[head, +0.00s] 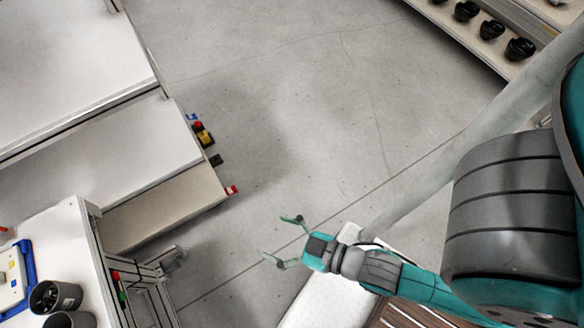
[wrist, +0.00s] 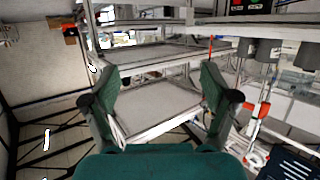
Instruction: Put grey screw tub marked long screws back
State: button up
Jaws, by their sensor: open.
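My gripper (head: 279,238) is open and empty, held over bare floor in the lower middle of the head view. Its two spread fingers also show in the wrist view (wrist: 160,90), with nothing between them. Two dark grey tubs stand at the lower left of the head view, one whole (head: 55,297) and one cut by the bottom edge (head: 70,320). They are well apart from my gripper. No label is readable on either, so I cannot tell which is marked long screws.
A white bench (head: 60,245) holds the tubs and a blue-edged tray (head: 14,278). White tables (head: 110,150) fill the upper left. Several black cups stand on a shelf (head: 455,25) at the upper right. The wrist view shows a shelved rack (wrist: 160,105). Open floor lies in the middle.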

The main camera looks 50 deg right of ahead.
jog(key=s+d+r+m+h, duration=0.2)
jog(key=s+d+r+h, duration=0.1)
jog(key=s, duration=0.6)
jog(key=shift+s+d+r+m+t, duration=0.3)
jog(key=shift+d+r, duration=0.4)
jog(key=shift+d, duration=0.4)
